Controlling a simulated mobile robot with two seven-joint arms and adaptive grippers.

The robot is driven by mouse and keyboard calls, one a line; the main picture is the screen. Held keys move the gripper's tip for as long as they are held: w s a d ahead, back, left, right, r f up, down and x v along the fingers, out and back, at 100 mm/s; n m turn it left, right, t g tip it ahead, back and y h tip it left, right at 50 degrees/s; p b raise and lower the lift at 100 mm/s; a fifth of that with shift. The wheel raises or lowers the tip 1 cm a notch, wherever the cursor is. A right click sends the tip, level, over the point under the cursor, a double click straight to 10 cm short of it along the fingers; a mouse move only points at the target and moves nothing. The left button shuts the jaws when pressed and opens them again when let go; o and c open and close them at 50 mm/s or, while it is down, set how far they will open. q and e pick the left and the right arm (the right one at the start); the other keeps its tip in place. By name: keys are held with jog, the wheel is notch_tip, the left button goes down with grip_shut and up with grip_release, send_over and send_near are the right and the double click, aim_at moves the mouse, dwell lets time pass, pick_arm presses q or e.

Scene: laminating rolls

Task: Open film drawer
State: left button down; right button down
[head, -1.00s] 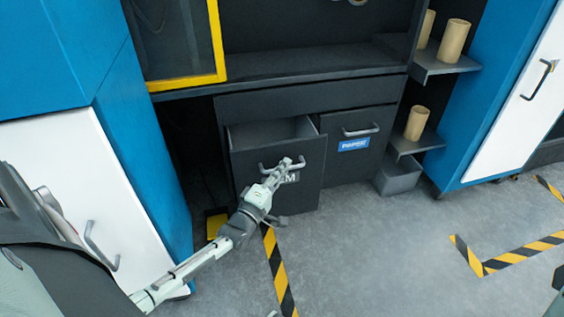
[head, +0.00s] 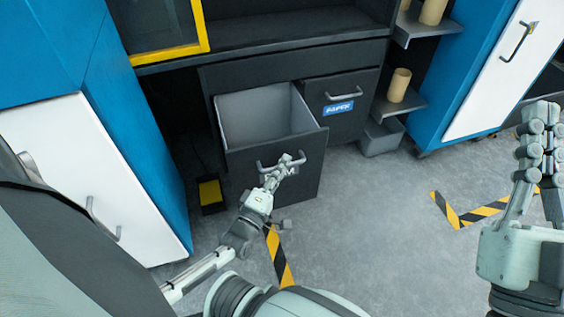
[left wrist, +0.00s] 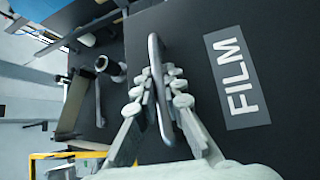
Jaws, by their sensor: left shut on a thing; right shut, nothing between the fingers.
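The film drawer (head: 302,133) is pulled well out of the dark cabinet in the head view, and its grey inside shows empty. In the left wrist view its dark front carries a FILM label (left wrist: 236,78) and a bar handle (left wrist: 158,90). My left gripper (head: 284,166) is at the drawer front, shut on the handle. The left wrist view shows its fingers (left wrist: 160,90) on both sides of the bar. My right gripper (head: 540,118) is raised at the right of the head view, shut and empty, far from the drawer.
The closed paper drawer (head: 340,118) is right of the film drawer. Shelves with cardboard tubes (head: 399,85) and a grey bin (head: 382,137) stand further right. A white cabinet door (head: 90,170) flanks the left. The floor in front right is open, with striped tape (head: 482,211).

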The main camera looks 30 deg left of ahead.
pick_arm(q)
jog(key=c, duration=1.9)
grip_release()
jog(key=s, duration=0.5)
jog(key=s+f, duration=0.1)
jog(key=s, duration=0.1)
jog(key=shift+s+d, duration=0.25)
